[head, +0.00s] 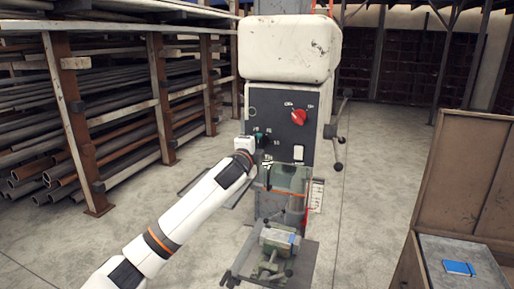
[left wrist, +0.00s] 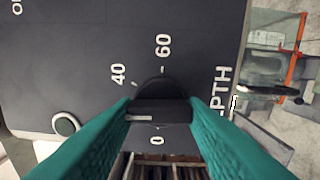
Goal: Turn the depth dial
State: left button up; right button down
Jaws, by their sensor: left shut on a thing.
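The depth dial (left wrist: 158,90) is a black round knob on a dark panel, in the middle of the left wrist view. White marks 40, 60 and 0 stand around it, and the letters "PTH" show to its right. My left gripper (left wrist: 160,112) has teal fingers on both sides of the dial and is shut on it. In the head view my left gripper (head: 259,138) is at the left part of the panel of the drill press (head: 288,55), and the dial is hard to make out there. My right gripper is not in view.
A red knob (head: 299,117) and a white switch (head: 298,153) sit right of my gripper. A lever (head: 338,150) sticks out at the machine's right. A vise (head: 278,240) is below, a pipe rack (head: 90,110) left, a cabinet (head: 465,180) right.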

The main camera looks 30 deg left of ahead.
pick_arm(q)
jog(key=n, duration=0.5)
jog(key=shift+b, duration=0.3)
dwell(0.4)
jog(key=o, duration=1)
jog(key=shift+f, duration=0.1)
jog(key=b+v, duration=0.4)
jog(key=v, duration=0.8)
jog(key=shift+b, duration=0.35)
